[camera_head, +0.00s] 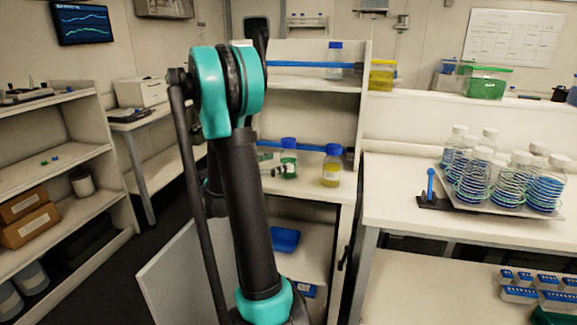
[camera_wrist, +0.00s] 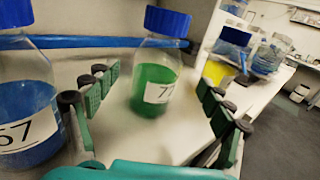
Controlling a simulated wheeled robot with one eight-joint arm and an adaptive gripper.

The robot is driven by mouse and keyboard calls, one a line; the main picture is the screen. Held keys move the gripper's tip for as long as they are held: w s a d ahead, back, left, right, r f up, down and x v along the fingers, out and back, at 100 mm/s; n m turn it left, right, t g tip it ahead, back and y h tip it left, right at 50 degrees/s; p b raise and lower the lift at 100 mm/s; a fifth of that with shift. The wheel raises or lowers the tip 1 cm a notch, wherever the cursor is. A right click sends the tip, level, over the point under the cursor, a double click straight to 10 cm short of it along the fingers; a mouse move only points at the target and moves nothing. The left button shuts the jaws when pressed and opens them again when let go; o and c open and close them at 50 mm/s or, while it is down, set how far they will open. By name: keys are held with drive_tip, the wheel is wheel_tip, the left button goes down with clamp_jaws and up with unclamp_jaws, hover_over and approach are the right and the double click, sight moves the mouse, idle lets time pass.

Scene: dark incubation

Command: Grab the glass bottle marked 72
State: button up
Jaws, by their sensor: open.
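A glass bottle with green liquid and a blue cap (camera_wrist: 155,85) stands upright on the white shelf, in the middle of the wrist view. Its label starts with 7; the second digit is turned aside and unclear. It also shows in the head view (camera_head: 288,160). My gripper (camera_wrist: 158,88) is open, with its green finger pads left and right of this bottle in the picture. I see no clear contact. In the head view my gripper (camera_head: 271,166) is small and partly behind my arm.
A blue-liquid bottle (camera_wrist: 25,105), its label ending in 7, stands close at left. A yellow-liquid bottle (camera_head: 331,168) stands right of the green one. A blue rail (camera_wrist: 95,42) runs behind. More bottles fill a rack (camera_head: 500,200) on the right bench.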

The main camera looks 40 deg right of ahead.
sight(289, 156)
drive_tip(key=shift+w+d, duration=0.15)
drive_tip(key=shift+d, duration=1.35)
drive_tip(key=shift+w+d, duration=0.15)
drive_tip(key=shift+d, duration=1.3)
drive_tip(key=c, duration=1.6)
drive_tip(key=shift+r, duration=0.15)
